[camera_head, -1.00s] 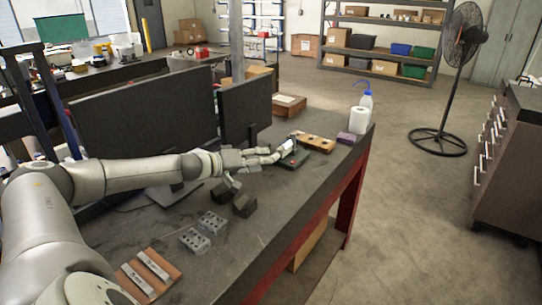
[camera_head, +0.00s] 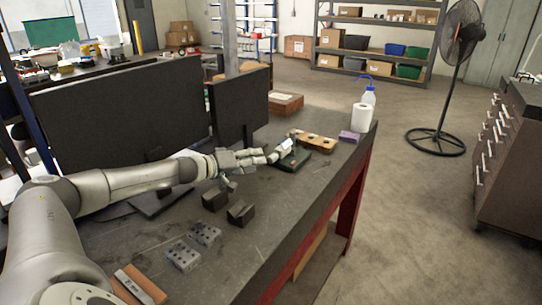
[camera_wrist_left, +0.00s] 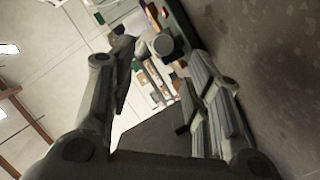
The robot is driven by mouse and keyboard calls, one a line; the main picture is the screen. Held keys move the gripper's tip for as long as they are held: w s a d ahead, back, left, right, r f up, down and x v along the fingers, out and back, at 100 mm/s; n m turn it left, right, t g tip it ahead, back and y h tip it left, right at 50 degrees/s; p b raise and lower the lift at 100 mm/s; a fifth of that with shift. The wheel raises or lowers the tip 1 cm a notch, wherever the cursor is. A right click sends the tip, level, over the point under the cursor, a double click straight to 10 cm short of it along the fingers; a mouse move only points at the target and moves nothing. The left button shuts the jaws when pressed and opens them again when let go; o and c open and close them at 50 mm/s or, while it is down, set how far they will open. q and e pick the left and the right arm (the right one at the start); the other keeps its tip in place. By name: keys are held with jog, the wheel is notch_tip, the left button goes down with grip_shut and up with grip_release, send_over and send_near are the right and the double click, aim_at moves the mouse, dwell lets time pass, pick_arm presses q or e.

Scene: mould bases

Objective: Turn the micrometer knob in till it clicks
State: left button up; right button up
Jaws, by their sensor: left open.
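My left gripper (camera_head: 271,156) reaches from the left over the workbench, its fingers close to a small pale device on a dark green base (camera_head: 299,160). In the left wrist view the two fingers (camera_wrist_left: 160,70) stand apart. A round, pale grey end (camera_wrist_left: 162,44), which looks like the micrometer knob, shows near the fingertips, between their lines. I cannot tell whether either finger touches it. The micrometer's frame and scale are too small or hidden to read. My right gripper is not in view.
A wooden block with holes (camera_head: 315,142) and a purple block (camera_head: 348,137) lie beyond the base. Dark blocks (camera_head: 240,213) and grey perforated blocks (camera_head: 182,255) lie nearer. Monitors (camera_head: 125,112) stand behind my arm. The bench's right front strip is clear.

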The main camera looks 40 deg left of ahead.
aim_at(268, 159)
pick_arm(q)
jog(key=p+x, duration=0.1)
jog(key=x, duration=0.6)
jog(key=shift+a, duration=0.15)
jog(key=shift+w+f, duration=0.3)
jog(key=shift+w, duration=0.3)
jog(key=shift+c, duration=0.3)
grip_shut()
jog(key=shift+r+p, duration=0.1)
jog(key=shift+p, duration=0.3)
